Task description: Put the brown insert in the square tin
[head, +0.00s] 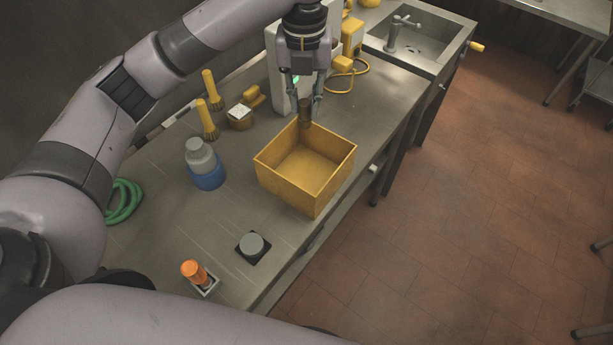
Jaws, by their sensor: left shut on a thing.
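The brown insert (305,116) is a short dark cylinder, held upright between the fingertips of my left gripper (304,103). The gripper is shut on it, pointing down from above. An open square mustard-yellow box (291,189) stands on the steel counter; I take it as the square tin. The insert's lower end overlaps the box's far rim in the picture. I cannot tell how high it is above the box or whether it touches it. The visible box floor looks empty. My right gripper is not in view.
Left of the box stand a blue and grey bottle (205,167), yellow brushes (208,122) and a small block (240,115). In front are a grey knob on a black pad (252,246) and an orange cylinder in a small square holder (196,273). A sink (418,46) is behind.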

